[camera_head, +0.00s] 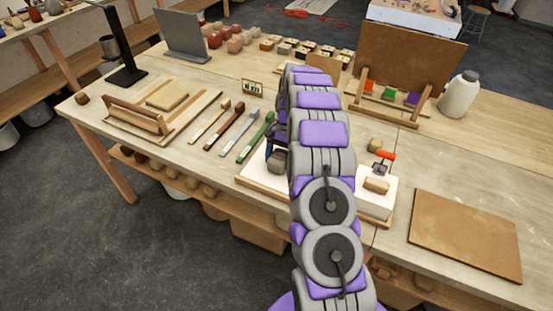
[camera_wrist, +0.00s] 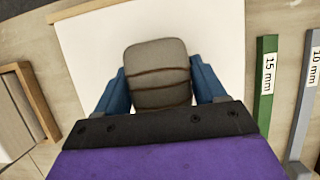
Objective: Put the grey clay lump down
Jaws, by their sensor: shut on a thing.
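The grey clay lump (camera_wrist: 157,62) is a rounded block with dark bands across it, seen in the wrist view. My gripper (camera_wrist: 160,88) has its blue fingers on either side of the lump and is shut on it. In the head view the lump (camera_head: 277,162) shows just left of my arm, with part of my gripper (camera_head: 271,150) beside it. Behind the lump in the wrist view is a white board (camera_wrist: 88,50). I cannot tell whether the lump touches the board.
A green bar marked 15 mm (camera_wrist: 266,85) and a grey bar marked 10 mm (camera_wrist: 305,95) lie right of the board. A second white board (camera_head: 374,204) holds a tan block (camera_head: 377,185). A bare brown board (camera_head: 465,235) lies at the right.

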